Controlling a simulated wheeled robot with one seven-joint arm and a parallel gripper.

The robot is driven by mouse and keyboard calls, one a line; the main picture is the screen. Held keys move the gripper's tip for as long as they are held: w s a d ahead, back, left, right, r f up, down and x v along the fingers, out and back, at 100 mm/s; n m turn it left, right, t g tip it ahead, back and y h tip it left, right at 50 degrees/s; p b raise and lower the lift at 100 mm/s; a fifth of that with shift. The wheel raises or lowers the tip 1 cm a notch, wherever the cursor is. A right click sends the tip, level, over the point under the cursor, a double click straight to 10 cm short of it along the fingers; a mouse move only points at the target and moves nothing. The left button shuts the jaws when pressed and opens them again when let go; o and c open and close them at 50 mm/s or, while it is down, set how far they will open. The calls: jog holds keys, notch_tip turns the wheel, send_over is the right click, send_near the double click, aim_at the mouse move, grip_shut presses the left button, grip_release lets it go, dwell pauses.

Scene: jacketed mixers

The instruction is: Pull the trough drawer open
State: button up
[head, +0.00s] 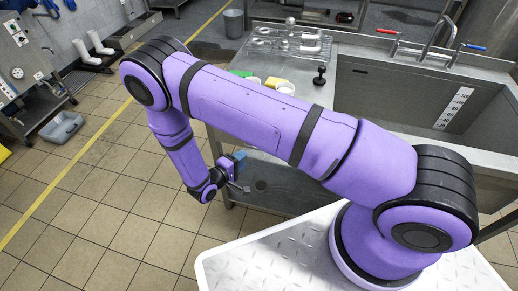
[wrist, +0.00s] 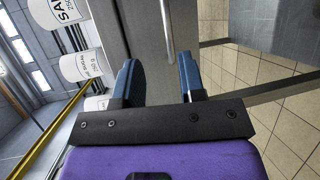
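My gripper (head: 236,168) is low at the front of the steel sink unit in the head view. In the wrist view my gripper (wrist: 158,78) has its two blue fingers spread apart, with nothing held between them. A grey steel front (wrist: 147,35) lies ahead of the fingers; it looks like the drawer front, but its edges are not clear. A thin bright bar (wrist: 168,28), probably its handle, runs on it just beyond the fingertips. In the head view my arm hides most of the unit's front, so I cannot make out the drawer there.
The sink basin (head: 410,105) is at the right, with a small black-knobbed item (head: 320,76) beside it. White tubs (wrist: 82,66) stand at left in the wrist view. A grey bin (head: 233,23) stands behind. Tiled floor (head: 110,215) is open at left.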

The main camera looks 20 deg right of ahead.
jog(key=x, duration=0.7)
jog(key=f+x, duration=0.1)
jog(key=x, duration=0.2)
jog(key=shift+w+d, duration=0.1)
jog(key=shift+d, duration=0.15)
grip_shut()
